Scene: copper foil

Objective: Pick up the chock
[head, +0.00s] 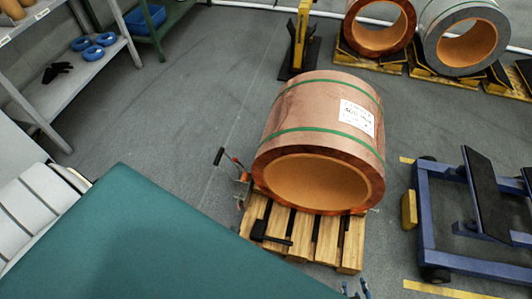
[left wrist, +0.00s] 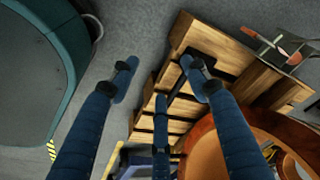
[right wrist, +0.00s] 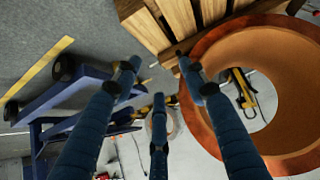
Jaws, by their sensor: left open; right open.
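A copper foil coil (head: 285,115) with green straps rests on its side on a wooden pallet (head: 352,240). A black piece with a short bar (head: 270,236) lies on the pallet's near left part; I cannot tell for sure whether it is the chock. It also shows in the left wrist view (left wrist: 205,70). My left gripper (left wrist: 160,84) is open and empty, its blue fingers spread near this piece; it is not visible in the head view. My right gripper (head: 355,289) is open and empty in front of the pallet; its spread fingers also show in the right wrist view (right wrist: 158,82).
A teal surface (head: 140,235) fills the lower left. A blue wheeled cart (head: 428,235) stands at the right. More coils (head: 460,40) rest on yellow cradles at the back.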

